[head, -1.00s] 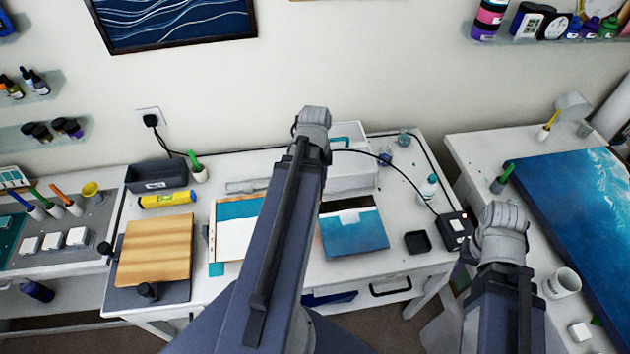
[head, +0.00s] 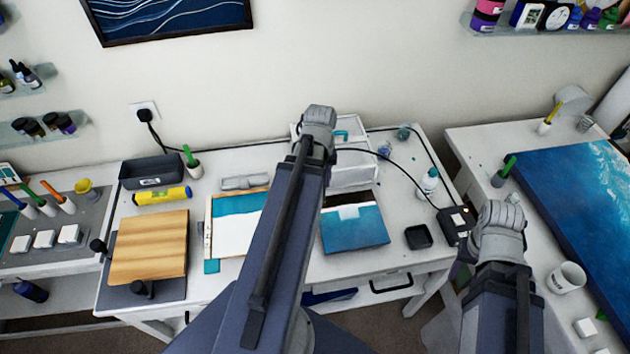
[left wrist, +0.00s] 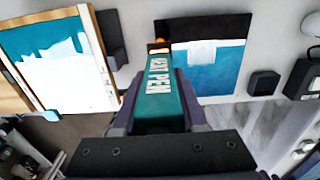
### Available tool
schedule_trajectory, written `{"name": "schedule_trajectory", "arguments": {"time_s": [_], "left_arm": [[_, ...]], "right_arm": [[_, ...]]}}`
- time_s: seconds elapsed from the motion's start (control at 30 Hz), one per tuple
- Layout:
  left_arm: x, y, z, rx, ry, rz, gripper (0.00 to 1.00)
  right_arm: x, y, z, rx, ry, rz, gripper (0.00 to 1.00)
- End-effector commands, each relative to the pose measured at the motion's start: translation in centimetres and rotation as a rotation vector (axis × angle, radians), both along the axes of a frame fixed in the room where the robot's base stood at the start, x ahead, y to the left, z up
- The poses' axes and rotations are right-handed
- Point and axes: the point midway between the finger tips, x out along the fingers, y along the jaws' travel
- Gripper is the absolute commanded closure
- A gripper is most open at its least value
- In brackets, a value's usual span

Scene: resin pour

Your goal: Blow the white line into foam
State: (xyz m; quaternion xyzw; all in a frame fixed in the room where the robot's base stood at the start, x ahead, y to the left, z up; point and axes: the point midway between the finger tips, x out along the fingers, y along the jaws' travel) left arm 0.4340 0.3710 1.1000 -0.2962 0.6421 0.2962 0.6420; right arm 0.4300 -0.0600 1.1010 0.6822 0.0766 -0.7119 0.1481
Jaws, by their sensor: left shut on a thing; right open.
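My left gripper (left wrist: 158,118) is shut on a teal heat pen (left wrist: 160,90) with white lettering. Its orange tip points away, near the top-left corner of the blue panel in the left wrist view. That panel (head: 355,234) lies flat on the table, dark along its far edge and teal below. A white patch (head: 348,213) lies where the two colours meet; it also shows in the left wrist view (left wrist: 201,52). In the head view my left arm hides its own gripper and the pen. My right gripper is hidden behind its arm.
A teal-and-white canvas (head: 236,232) lies left of the panel. A small black tray (head: 418,237) and a black box (head: 455,222) with a cable are on its right. A wooden board (head: 150,246) is at left. A big blue painting (head: 575,190) covers the right table.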

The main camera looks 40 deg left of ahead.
Motion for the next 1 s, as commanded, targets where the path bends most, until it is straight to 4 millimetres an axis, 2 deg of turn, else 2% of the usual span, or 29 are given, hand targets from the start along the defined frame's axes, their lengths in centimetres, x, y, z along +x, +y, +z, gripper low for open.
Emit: {"name": "schedule_trajectory", "arguments": {"time_s": [1.0], "left_arm": [[3.8, -3.2, 0.0, 0.000, 0.000, -0.001, 1.00]], "right_arm": [[0.0, 0.0, 0.0, 0.000, 0.000, 0.000, 0.50]]}}
